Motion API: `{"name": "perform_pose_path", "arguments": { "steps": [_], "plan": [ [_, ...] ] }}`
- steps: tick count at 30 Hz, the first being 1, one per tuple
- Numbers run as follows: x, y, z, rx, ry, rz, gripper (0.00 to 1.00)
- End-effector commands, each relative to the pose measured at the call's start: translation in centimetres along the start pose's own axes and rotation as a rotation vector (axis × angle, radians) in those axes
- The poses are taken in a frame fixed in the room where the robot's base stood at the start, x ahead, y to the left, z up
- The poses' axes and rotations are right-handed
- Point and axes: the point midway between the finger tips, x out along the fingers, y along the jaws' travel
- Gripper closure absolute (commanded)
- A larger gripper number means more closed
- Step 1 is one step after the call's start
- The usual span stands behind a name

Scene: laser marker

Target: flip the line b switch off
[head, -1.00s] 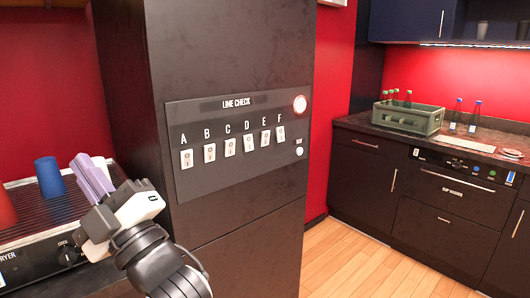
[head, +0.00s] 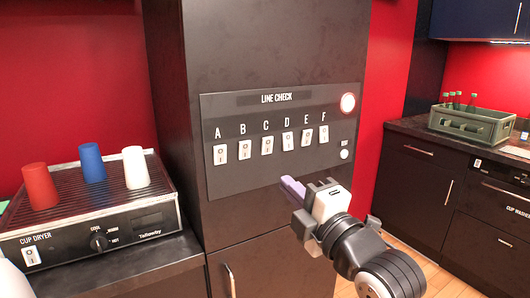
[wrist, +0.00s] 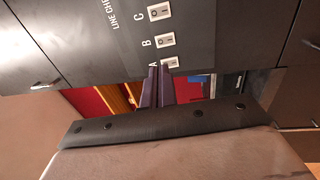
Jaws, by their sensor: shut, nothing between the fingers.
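The line check panel (head: 225,185) is a dark plate on a tall black cabinet, with a row of white rocker switches lettered A to F. The line B switch (head: 243,149) is second from the left; it also shows in the wrist view (wrist: 165,41), between A and C. Which way it is pressed is too small to tell. My gripper (head: 292,189) has slim purple fingers, shut and empty, in front of the panel's lower edge in the head view. In the wrist view the fingertips (wrist: 157,71) appear beside the A switch (wrist: 170,62); contact cannot be told.
A lit round lamp (head: 348,103) and a small white button (head: 345,154) are at the panel's right. A cup dryer (head: 100,228) with red, blue and white cups stands left. A counter with a green crate (head: 472,124) is at right.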

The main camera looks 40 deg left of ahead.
Motion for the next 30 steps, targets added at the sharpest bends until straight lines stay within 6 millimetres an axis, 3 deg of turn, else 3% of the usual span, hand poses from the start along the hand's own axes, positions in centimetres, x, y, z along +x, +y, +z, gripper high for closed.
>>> {"name": "perform_pose_path", "arguments": {
  "steps": [7, 11, 24, 30],
  "plan": [
    [0.2, 0.1, 0.0, 0.002, 0.001, 0.001, 1.0],
    [1.3, 0.2, -0.1, 0.005, 0.004, 0.001, 1.0],
    [10.2, 0.4, -0.2, 0.005, 0.004, 0.0, 1.0],
    [13.0, 0.3, -0.1, 0.005, 0.002, 0.001, 1.0]
  ]
}}
